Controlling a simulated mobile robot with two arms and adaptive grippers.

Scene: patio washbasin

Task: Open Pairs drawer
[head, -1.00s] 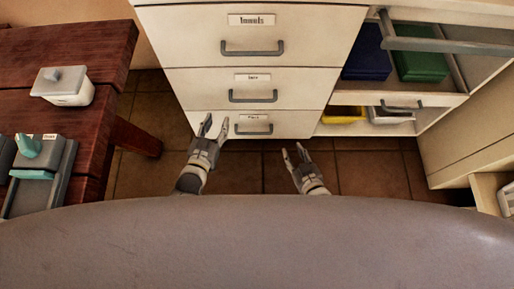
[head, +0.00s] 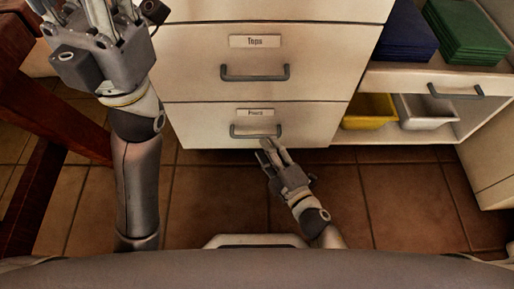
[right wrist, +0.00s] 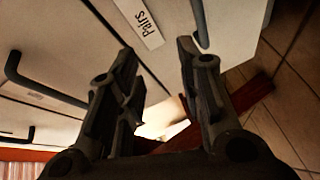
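The Pairs drawer (head: 205,124) is the lowest of the white drawers in the head view, flush with the cabinet front. Its label also shows in the right wrist view (right wrist: 148,22). Its grey bar handle (head: 240,136) runs across the front below the label. My right gripper (head: 270,148) is open and empty, its fingertips just below and in front of this handle. In the right wrist view the handle (right wrist: 198,18) lies beyond the right-hand finger's tip; I cannot tell whether they touch. My left gripper (head: 88,12) is raised at the upper left, fingers apart, tips partly cut off.
The Tops drawer (head: 205,75) is closed above. Blue (head: 405,38) and green (head: 468,38) stacks lie in an open compartment at right. Yellow (head: 368,110) and white (head: 428,110) bins sit below it. Dark red wooden furniture (head: 45,125) stands left. Tiled floor is clear in front.

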